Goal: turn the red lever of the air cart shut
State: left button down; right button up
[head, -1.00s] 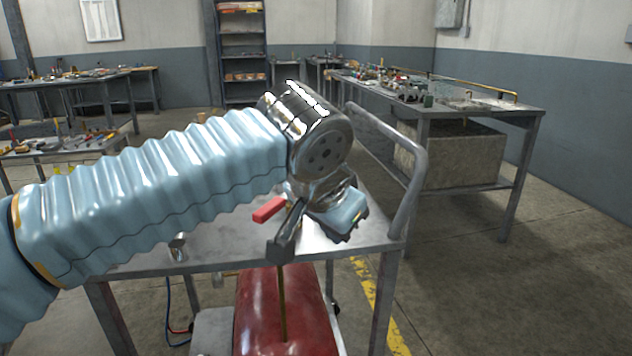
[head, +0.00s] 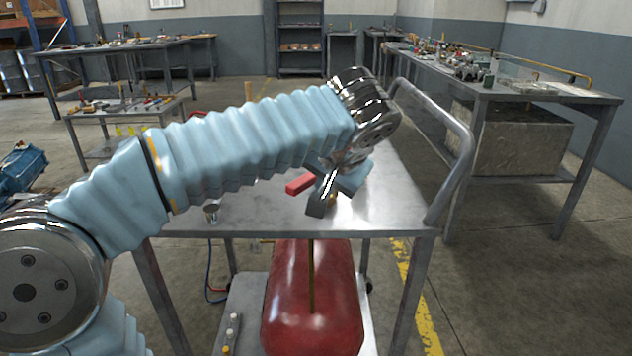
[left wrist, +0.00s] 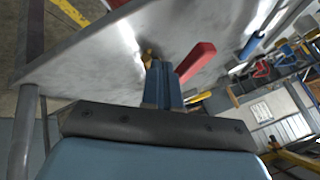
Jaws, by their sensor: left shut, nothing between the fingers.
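The air cart has a grey metal top (head: 390,205) with a red tank (head: 312,300) below it. Its red lever (head: 300,184) shows just left of my left gripper (head: 316,206), above the cart top. In the left wrist view the red lever (left wrist: 196,62) lies close beside the shut fingers (left wrist: 161,84); I cannot tell whether they touch. A brass fitting (left wrist: 149,56) shows just beyond the fingertips. My left gripper is shut with nothing in it. My forearm and wrist hide part of the cart top. My right gripper is not in view.
A grey tube handle (head: 450,130) rises at the cart's right end. A small metal cup (head: 211,211) stands near its front left. A long workbench (head: 510,95) with clutter stands at the right, and a low table (head: 120,112) at the left. Floor on the right is clear.

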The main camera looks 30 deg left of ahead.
pick_arm(q)
jog(key=shift+w+a, duration=0.1)
jog(key=shift+a, duration=1.05)
